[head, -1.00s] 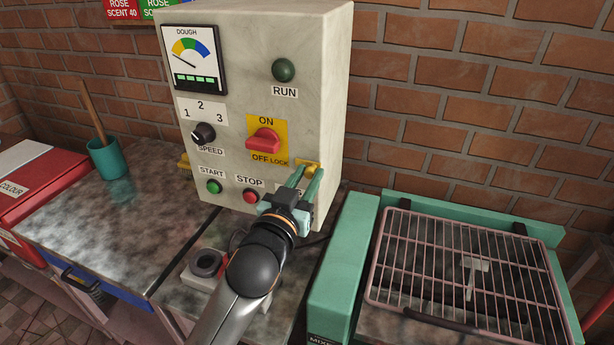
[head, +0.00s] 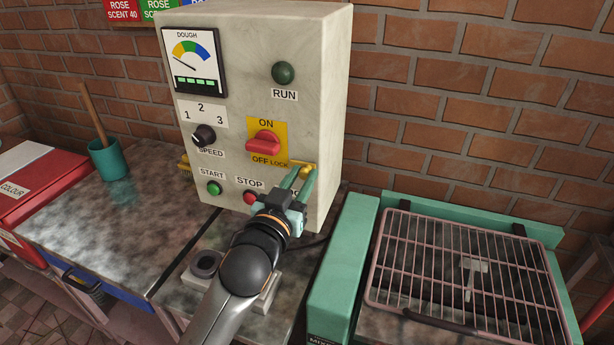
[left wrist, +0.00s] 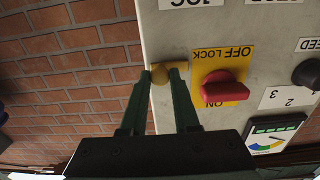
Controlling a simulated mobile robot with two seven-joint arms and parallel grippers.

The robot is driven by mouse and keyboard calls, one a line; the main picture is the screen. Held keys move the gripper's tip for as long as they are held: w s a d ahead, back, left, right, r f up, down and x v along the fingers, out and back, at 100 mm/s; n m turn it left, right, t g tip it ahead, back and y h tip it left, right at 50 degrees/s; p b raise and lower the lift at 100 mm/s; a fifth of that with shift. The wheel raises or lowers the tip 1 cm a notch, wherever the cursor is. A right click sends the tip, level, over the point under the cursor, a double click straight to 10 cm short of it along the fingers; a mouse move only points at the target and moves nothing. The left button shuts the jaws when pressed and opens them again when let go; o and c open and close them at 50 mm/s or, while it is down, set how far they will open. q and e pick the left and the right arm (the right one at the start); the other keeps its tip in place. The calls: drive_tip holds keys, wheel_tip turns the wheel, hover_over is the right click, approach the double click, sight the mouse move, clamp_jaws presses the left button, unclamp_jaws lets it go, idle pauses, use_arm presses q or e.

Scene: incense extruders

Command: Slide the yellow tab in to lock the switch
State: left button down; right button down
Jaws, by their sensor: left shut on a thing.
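The red rotary switch (head: 264,142) sits on a yellow ON/OFF plate on the grey control box, with LOCK printed at the plate's lower right. The yellow tab (head: 306,167) is just right of the LOCK lettering, at or very near the plate's edge. My left gripper (head: 302,171) is shut on the tab's knob, one green finger on each side. In the left wrist view, which is upside down, the knob (left wrist: 160,76) shows between the fingertips, beside the yellow plate and red switch (left wrist: 225,87). The fingers partly hide the tab. My right gripper is not in view.
Below the switch are a green START button (head: 214,188) and a red STOP button (head: 250,197), close to my left gripper. A green-framed wire rack (head: 465,270) stands at the right. A teal cup (head: 106,158) stands at the left on the worktop.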

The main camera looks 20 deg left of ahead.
use_arm(q)
drive_tip(key=shift+a+r, duration=0.1)
drive_tip(key=shift+a, duration=0.9)
drive_tip(key=c, duration=0.7)
unclamp_jaws()
drive_tip(key=shift+w+a, duration=0.1)
drive_tip(key=shift+s+a+p, duration=0.15)
drive_tip(key=shift+s+p, duration=0.9)
drive_tip(key=shift+s, duration=5.25)
